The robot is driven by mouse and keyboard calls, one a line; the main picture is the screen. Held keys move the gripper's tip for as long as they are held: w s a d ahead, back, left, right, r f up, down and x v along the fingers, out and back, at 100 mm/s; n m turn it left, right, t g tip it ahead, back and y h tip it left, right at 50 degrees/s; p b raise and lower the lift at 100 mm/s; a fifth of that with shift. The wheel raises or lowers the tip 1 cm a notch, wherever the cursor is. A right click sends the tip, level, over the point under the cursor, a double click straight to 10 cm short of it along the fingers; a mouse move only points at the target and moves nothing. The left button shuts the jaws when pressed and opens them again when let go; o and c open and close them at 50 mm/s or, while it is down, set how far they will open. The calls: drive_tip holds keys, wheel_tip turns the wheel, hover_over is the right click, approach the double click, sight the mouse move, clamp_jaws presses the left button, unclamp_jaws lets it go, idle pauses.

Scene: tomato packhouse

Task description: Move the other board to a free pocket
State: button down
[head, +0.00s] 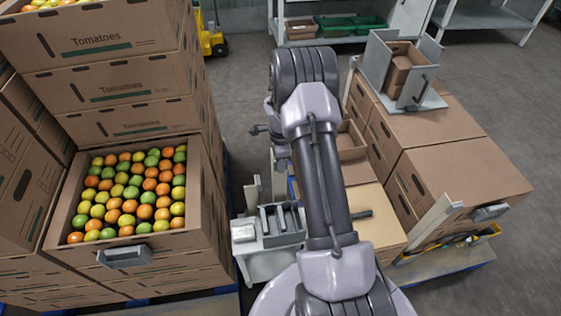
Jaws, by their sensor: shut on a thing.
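My gripper (275,140) shows only in part at the left of my forearm, above the gap between the two stacks. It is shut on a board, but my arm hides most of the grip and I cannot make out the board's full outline. Pale upright strips stand near it, one at the left (253,190). Another pale angled board (435,221) leans at the near corner of the right carton stack. A grey holder with dark slots (282,224) sits on a small grey stand below my gripper. I cannot tell which slots are free.
Tall tomato cartons (105,60) and an open carton of tomatoes (203,175) fill the left. Brown cartons (470,170) stand on a pallet at the right, with a grey box-like fixture (377,62) on top. A shelf with green crates (335,27) is behind. Grey floor is open at the right.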

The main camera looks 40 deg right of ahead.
sight(280, 180)
drive_tip(key=shift+w+a+f+b, duration=0.1)
drive_tip(key=shift+a+f+b, duration=0.05)
drive_tip(key=shift+f+b, duration=0.45)
idle(0.6)
drive_tip(key=shift+f, duration=0.1)
drive_tip(key=shift+f+b, duration=2.05)
drive_tip(key=shift+f, duration=0.2)
drive_tip(key=shift+f+b, duration=1.85)
drive_tip(key=shift+f, duration=0.25)
